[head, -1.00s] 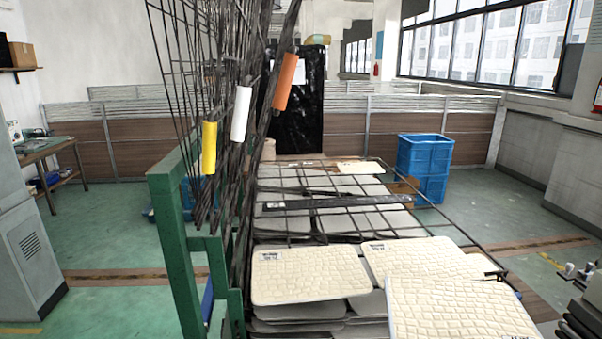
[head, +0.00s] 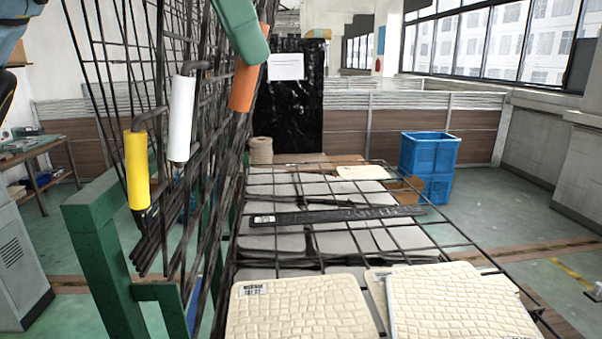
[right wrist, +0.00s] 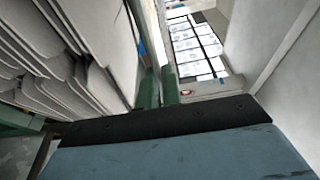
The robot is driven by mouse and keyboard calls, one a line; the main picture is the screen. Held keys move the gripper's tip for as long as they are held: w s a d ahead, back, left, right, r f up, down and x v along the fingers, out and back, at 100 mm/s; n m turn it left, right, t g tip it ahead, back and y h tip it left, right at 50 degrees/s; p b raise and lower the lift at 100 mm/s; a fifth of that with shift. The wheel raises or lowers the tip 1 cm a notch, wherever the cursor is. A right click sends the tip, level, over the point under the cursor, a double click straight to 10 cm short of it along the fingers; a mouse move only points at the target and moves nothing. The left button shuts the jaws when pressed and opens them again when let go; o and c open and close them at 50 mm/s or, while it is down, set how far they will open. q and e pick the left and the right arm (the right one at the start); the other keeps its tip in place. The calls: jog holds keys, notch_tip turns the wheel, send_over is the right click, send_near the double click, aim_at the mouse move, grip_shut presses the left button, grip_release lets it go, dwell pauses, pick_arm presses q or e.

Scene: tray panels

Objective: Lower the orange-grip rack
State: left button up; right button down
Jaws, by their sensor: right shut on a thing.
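The orange grip (head: 244,86) sits on the front edge of an upright black wire rack, top centre-left in the head view. A green finger of my right gripper (head: 240,28) covers its upper end, and the gripper is shut on it. In the right wrist view the green fingertips (right wrist: 159,87) are close together; the grip is hidden there. The white grip (head: 181,118) and yellow grip (head: 138,170) are on neighbouring raised racks to the left.
A lowered wire rack (head: 455,238) lies flat, with cream panels (head: 300,310) at its near end and grey panels below. A green post (head: 100,255) stands at the near left. Blue crates (head: 428,155) are on the floor behind.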

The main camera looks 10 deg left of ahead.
pick_arm(q)
jog(key=shift+x, duration=2.2)
jog(key=shift+c, duration=0.2)
grip_shut()
